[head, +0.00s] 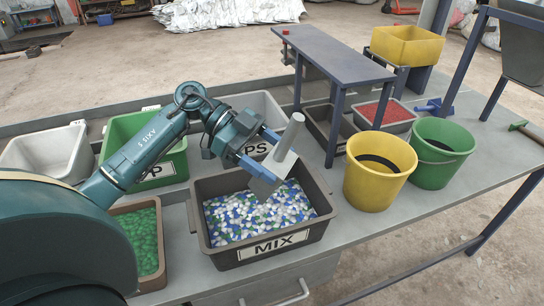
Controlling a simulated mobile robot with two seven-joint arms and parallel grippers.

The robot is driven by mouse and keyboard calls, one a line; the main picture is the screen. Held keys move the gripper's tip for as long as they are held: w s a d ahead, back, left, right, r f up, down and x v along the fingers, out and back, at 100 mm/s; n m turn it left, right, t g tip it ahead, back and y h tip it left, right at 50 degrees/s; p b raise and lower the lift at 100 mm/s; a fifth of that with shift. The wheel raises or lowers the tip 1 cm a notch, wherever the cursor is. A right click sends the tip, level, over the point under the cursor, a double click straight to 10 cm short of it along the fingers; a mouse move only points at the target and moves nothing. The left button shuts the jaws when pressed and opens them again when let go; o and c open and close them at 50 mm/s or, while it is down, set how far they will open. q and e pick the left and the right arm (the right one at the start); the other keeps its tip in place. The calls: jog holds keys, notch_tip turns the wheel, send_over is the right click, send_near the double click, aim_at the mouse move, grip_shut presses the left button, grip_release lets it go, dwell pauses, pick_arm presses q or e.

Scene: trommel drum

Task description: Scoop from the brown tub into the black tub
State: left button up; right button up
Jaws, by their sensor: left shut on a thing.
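The brown tub (322,222), labelled MIX, stands at the front middle, holding blue, white and some green flakes (255,215). My left gripper (271,152) is shut on a scoop with a grey cylindrical handle (291,133). It holds the scoop above the back part of this tub, the handle tilted up to the right. The scoop's lower end is partly hidden, so I cannot tell whether it touches the flakes or holds any. A dark tub (343,148) sits partly under the bench; I cannot tell whether it is the black tub. My right gripper is not in view.
A blue-grey bench (330,52) stands behind. A yellow bucket (372,192) and a green bucket (440,160) stand to the right. A green bin (170,165), a white bin (40,155) and a tray of green pellets (152,282) are left.

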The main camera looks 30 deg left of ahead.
aim_at(287, 157)
pick_arm(q)
jog(key=shift+r, duration=0.15)
jog(key=y+p, duration=0.1)
jog(key=p, duration=0.1)
jog(key=d+r+p, duration=0.1)
jog(key=p, duration=0.1)
jog(key=shift+d+r+y+p, duration=0.1)
jog(key=shift+d+y+p, duration=0.2)
jog(key=shift+y+p, duration=0.1)
jog(key=shift+d+y, duration=0.3)
jog(key=shift+y, duration=0.1)
jog(key=shift+w+d+y, duration=0.1)
jog(key=shift+d+y, duration=0.3)
jog(key=shift+y, duration=0.1)
jog(key=d+y, duration=0.2)
jog(key=y, duration=0.1)
jog(key=d+y, duration=0.1)
jog(key=y, duration=0.2)
jog(key=d+y, duration=0.2)
jog(key=y, duration=0.1)
jog(key=shift+w+d+g, duration=0.2)
jog(key=shift+d+g, duration=0.1)
jog(key=shift+g, duration=0.1)
jog(key=shift+a, duration=0.1)
